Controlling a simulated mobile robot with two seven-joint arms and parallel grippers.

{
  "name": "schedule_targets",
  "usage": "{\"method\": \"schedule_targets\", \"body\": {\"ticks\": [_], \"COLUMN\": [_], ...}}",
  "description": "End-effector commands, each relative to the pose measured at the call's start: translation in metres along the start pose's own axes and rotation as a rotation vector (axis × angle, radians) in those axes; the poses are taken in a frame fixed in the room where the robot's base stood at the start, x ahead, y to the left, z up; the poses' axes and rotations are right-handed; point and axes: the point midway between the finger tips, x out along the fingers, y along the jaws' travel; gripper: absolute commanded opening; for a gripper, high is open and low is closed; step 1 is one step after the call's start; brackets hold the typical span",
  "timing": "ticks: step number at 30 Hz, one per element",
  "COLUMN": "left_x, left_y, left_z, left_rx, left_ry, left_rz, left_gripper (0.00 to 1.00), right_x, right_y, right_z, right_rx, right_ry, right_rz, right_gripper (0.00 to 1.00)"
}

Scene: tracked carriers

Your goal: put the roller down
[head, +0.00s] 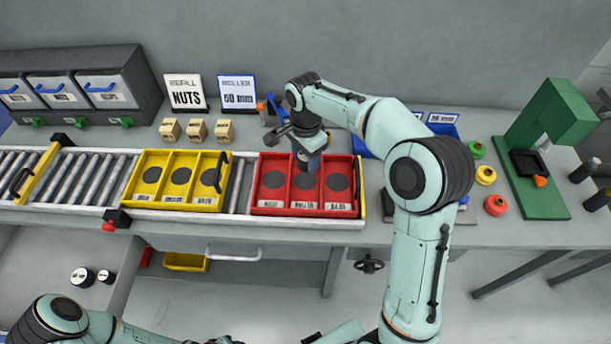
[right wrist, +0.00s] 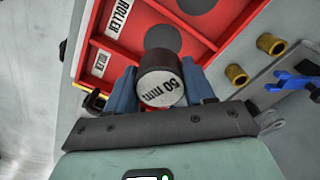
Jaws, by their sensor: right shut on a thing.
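My right gripper (head: 308,160) is shut on a dark roller (right wrist: 160,78) whose pale end face reads "50 mm" in the right wrist view. Blue fingers grip it from both sides. In the head view the gripper points down over the red tray (head: 258,183), near its middle compartment. The tray has three compartments, each with a dark round spot and a label at the front. The tray also shows in the right wrist view (right wrist: 112,73), behind the roller. I cannot tell whether the roller touches the tray floor.
A yellow tray (head: 152,151) with three compartments stands left of the red tray on the roller conveyor (head: 70,180). Signs reading "NUTS" (head: 186,95) and "ROLLER 50" (head: 238,92) stand behind. A green press (head: 560,118) stands at the right.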

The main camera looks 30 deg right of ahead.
Motion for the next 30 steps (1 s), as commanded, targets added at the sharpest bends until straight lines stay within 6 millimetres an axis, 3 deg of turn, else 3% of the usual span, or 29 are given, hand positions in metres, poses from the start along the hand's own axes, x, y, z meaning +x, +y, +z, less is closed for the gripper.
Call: {"method": "schedule_targets", "body": {"ticks": [8,16,30], "left_x": [0.003,0.008,0.011], "left_y": [-0.002,-0.004,-0.006], "left_z": [0.002,0.005,0.006], "left_rx": [0.0,-0.002,-0.003], "left_ry": [-0.002,-0.006,-0.008], "left_rz": [-0.001,-0.002,-0.003], "left_gripper": [0.43,0.43,0.43], "right_x": [0.027,0.071,0.081], "right_y": [-0.001,-0.001,-0.001], "right_z": [0.0,0.0,0.0], "right_rx": [0.0,0.0,-0.001], "right_ry": [-0.001,-0.001,0.0], "right_rz": [-0.001,0.0,-0.003], "right_gripper": [0.15,0.15,0.15]}}
